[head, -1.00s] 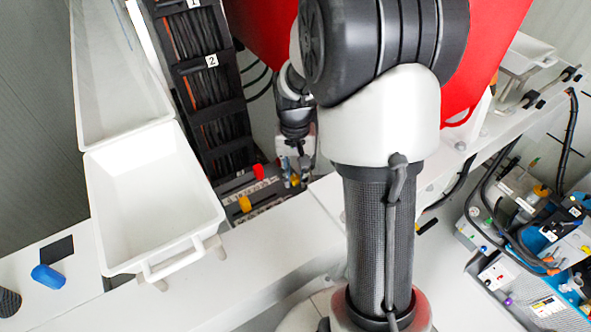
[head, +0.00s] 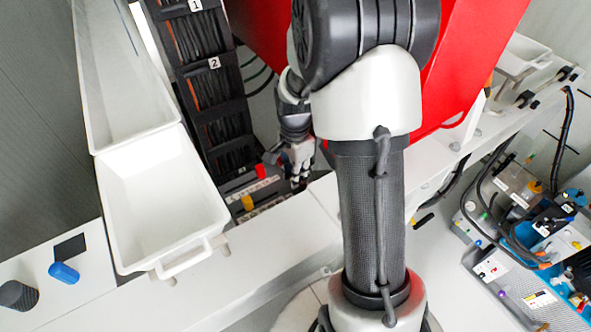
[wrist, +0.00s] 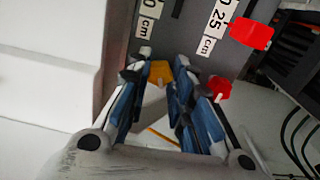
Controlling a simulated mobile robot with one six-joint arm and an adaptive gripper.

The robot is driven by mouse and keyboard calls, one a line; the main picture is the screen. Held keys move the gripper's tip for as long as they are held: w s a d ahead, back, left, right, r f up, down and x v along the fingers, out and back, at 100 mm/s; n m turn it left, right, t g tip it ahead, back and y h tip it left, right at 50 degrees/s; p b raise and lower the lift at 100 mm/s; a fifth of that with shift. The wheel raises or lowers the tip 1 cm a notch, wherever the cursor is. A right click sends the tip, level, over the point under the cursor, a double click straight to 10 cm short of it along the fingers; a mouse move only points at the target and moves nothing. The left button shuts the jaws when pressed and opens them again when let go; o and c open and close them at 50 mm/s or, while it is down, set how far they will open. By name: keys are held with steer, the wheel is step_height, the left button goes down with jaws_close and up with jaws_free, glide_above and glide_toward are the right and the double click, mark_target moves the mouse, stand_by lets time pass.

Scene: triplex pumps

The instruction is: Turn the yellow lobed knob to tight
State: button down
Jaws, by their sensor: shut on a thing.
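A yellow knob (wrist: 160,72) shows between the fingertips of my gripper (wrist: 162,82) in the wrist view, in front of a dark panel. My gripper has blue-padded fingers and is shut on this knob. Its lobes are partly hidden by the fingers, and its turn position cannot be read. In the head view my gripper (head: 298,180) is low at the panel, and the held knob is hidden there. Another yellow part (head: 247,202) stands on the panel to the left.
A red part (head: 261,170) stands left of my gripper; in the wrist view, red parts (wrist: 250,32) lie to the right, one close to the right finger. A white tray (head: 160,200) is at left, with a blue piece (head: 64,273) nearby. A large red body (head: 470,70) rises behind the arm.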

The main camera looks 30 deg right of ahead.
steer(key=shift+w+r+m+p, duration=0.15)
steer(key=shift+m+p, duration=0.3)
steer(key=shift+m, duration=1.55)
steer(key=c, duration=1.4)
jaws_free()
step_height(320, 180, up, 12)
